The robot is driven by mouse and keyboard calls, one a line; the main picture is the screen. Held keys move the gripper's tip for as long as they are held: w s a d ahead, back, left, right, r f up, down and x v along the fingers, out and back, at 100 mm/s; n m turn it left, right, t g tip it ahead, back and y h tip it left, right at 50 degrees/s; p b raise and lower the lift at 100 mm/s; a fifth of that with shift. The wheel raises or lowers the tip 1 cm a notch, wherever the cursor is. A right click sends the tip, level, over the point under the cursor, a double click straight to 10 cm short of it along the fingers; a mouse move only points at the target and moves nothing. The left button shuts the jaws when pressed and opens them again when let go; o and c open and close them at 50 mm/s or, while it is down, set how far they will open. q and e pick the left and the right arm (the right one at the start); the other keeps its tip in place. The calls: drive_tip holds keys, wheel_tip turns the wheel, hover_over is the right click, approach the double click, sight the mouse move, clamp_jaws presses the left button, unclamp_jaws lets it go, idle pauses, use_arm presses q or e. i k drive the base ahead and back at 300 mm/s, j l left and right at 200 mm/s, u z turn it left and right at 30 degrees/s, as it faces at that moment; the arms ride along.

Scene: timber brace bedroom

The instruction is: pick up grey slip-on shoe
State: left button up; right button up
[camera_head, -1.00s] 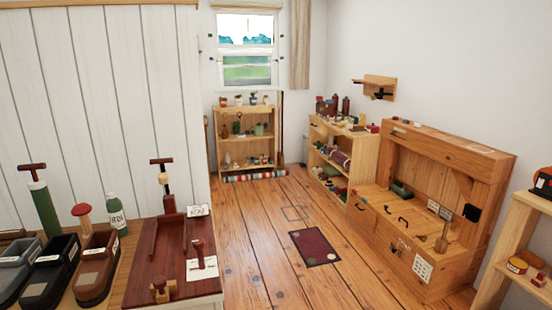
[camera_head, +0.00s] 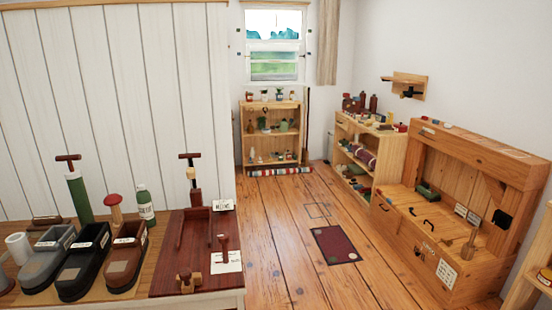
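A grey slip-on shoe (camera_head: 44,262) stands on the wooden counter (camera_head: 157,242) at the lower left, with a white label at its opening. A black shoe (camera_head: 82,266) and a brown shoe (camera_head: 126,262) stand in a row to its right, close beside it. Neither of my grippers shows in the head view.
A white cup (camera_head: 18,247), a green pump-like tube (camera_head: 80,198) and a green bottle (camera_head: 146,204) stand around the shoes. A dark red tray (camera_head: 184,268) lies to the right. The wooden floor (camera_head: 268,230) right of the counter is open, with a dark mat (camera_head: 338,245). A wooden bench (camera_head: 490,160) stands at the right wall.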

sight(40, 271)
drive_tip(key=u, duration=1.6)
